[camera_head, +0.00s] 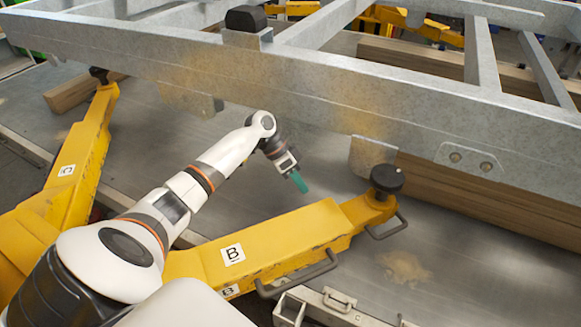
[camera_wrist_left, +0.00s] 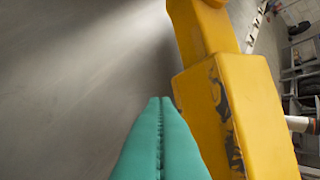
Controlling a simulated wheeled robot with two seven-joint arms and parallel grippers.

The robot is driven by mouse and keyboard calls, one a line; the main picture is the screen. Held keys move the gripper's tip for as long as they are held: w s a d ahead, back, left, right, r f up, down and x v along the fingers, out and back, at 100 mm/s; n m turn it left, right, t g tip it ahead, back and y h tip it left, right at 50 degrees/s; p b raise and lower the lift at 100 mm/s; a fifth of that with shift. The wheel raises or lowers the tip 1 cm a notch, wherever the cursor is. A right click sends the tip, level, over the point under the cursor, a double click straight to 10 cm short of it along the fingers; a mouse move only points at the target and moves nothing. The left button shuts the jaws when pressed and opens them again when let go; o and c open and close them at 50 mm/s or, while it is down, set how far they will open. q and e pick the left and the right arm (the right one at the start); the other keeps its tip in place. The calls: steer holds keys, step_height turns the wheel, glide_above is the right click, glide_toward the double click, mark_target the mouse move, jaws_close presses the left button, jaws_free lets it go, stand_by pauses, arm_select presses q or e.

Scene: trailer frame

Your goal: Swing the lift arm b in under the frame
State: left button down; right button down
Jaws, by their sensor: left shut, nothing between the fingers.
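Lift arm b (camera_head: 270,245) is a yellow beam with a white "B" label, reaching from lower left towards the right. Its round black pad (camera_head: 387,178) stands at the tip, in front of the galvanised trailer frame (camera_head: 300,85) and outside its near rail. My left gripper (camera_head: 299,182), with teal fingers, is shut and empty on the frame side of arm b. In the left wrist view the shut fingers (camera_wrist_left: 160,105) point along the yellow arm (camera_wrist_left: 240,110), close beside it; I cannot tell whether they touch. My right gripper is not in view.
A second yellow arm (camera_head: 85,150) labelled "C" stands at left, its pad near the frame's rail. Timber beams (camera_head: 480,190) lie beneath the frame. Metal handles (camera_head: 390,228) stick out from arm b's near side.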

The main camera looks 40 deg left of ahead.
arm_select(q)
steer(key=d, duration=0.1)
steer(key=s+d+p, duration=0.1)
steer(key=d, duration=0.1)
steer(key=d+f, duration=0.1)
steer(key=shift+s+d+p, duration=0.2)
steer(key=shift+s+p, duration=0.05)
steer(key=shift+p, duration=0.1)
